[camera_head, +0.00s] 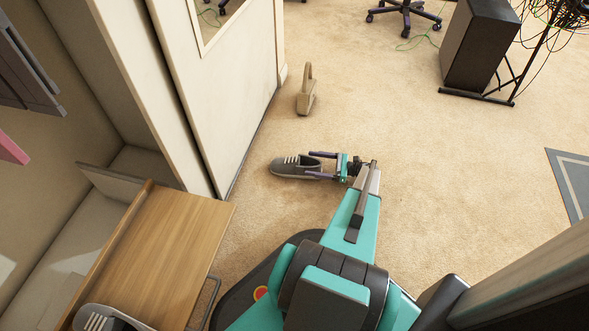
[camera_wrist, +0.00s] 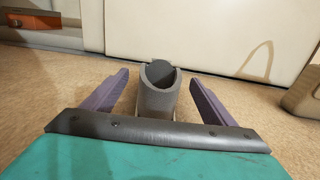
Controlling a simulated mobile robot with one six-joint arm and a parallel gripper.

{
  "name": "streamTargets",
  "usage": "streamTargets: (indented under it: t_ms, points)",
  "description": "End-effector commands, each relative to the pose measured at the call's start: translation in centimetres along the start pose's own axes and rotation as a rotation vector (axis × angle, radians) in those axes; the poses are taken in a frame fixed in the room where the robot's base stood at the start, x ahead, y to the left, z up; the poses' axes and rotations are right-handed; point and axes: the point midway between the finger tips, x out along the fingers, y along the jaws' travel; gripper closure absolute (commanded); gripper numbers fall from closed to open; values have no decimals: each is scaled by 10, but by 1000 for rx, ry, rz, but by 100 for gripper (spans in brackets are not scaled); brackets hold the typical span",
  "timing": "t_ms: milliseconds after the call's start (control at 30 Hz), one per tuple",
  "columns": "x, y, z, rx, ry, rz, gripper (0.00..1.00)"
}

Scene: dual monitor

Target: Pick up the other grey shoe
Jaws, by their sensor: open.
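A grey shoe (camera_head: 291,167) with pale laces lies on the carpet near the white cabinet wall. My gripper (camera_head: 316,164) is at the heel end of this shoe, with one finger on each side of it. In the wrist view the heel and opening of the grey shoe (camera_wrist: 160,88) stand between the two purple fingers of my gripper (camera_wrist: 160,92). Gaps show on both sides, so the fingers are open and apart from the shoe. A second grey shoe (camera_head: 108,320) lies on the wooden cabinet top at the lower left, partly cut off.
The wooden cabinet top (camera_head: 175,232) is at the left, beside my base. A beige handled object (camera_head: 306,97) stands on the carpet beyond the shoe, near the white panel (camera_head: 222,100). A dark box (camera_head: 478,45) on a stand is at the upper right. The carpet between is clear.

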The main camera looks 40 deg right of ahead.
Motion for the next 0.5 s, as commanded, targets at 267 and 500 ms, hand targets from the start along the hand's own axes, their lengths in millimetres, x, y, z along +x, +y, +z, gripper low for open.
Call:
streamTargets:
  t_ms: [267, 500]
  points:
    - [27, 1, -2, 0, 0, 0, 21]
    - [31, 0, -1, 0, 0, -1, 21]
